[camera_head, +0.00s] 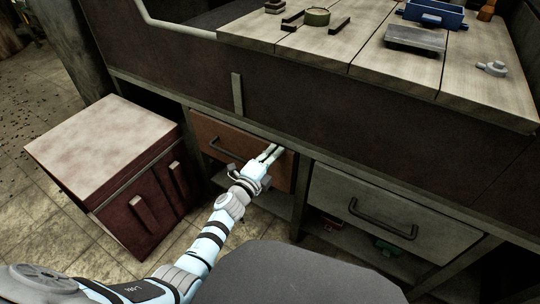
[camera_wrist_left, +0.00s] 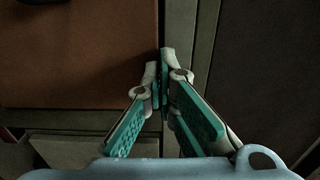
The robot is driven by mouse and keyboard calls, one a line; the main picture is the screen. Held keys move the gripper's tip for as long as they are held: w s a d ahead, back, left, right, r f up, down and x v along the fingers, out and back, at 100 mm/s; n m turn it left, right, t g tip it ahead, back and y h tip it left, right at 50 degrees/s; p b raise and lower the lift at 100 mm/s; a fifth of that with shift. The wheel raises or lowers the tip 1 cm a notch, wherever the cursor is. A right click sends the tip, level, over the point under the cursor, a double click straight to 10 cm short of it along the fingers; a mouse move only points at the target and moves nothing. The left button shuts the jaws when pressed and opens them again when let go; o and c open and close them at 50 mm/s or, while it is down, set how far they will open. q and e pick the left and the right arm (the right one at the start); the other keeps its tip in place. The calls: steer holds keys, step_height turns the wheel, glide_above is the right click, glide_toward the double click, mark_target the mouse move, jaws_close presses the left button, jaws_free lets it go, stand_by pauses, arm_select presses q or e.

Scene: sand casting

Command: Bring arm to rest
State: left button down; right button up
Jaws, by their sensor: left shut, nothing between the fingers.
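My left arm reaches from the lower left toward the front of the workbench. My left gripper (camera_head: 273,152) is shut and empty, in front of the right end of the brown drawer (camera_head: 213,135). In the left wrist view the fingertips (camera_wrist_left: 162,72) are together, near the right edge of the brown drawer front (camera_wrist_left: 75,50). I cannot tell whether they touch it. The drawer's dark handle (camera_head: 225,152) is left of the gripper and free of it. My right gripper is not in view.
A grey drawer (camera_head: 340,200) with a dark handle is right of the gripper. A red cabinet (camera_head: 140,205) with a pale top stands at the left.

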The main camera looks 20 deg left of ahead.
arm_select(q)
steer(key=shift+s+d+r, duration=0.1)
steer(key=shift+s+r, duration=0.05)
steer(key=shift+s, duration=0.1)
steer(key=s+a, duration=0.3)
steer(key=s, duration=0.8)
steer(key=s+a+f+n+g+y, duration=0.2)
steer(key=a+f+n+y, duration=0.15)
steer(key=f+n, duration=0.25)
steer(key=s+a+f+n+g+y, duration=0.2)
steer(key=a+f+n+g+y, duration=0.15)
steer(key=f+n, duration=0.25)
steer(key=s+d+f+n+g+h, duration=0.35)
steer(key=s+f+n+g, duration=0.45)
steer(key=s+f, duration=1.2)
steer(key=s+a+r+g+p, duration=0.1)
steer(key=s+r+g+p, duration=0.2)
steer(key=s+r+p, duration=1.6)
steer(key=p, duration=0.8)
steer(key=shift+y+p, duration=0.3)
steer(key=shift+y, duration=0.05)
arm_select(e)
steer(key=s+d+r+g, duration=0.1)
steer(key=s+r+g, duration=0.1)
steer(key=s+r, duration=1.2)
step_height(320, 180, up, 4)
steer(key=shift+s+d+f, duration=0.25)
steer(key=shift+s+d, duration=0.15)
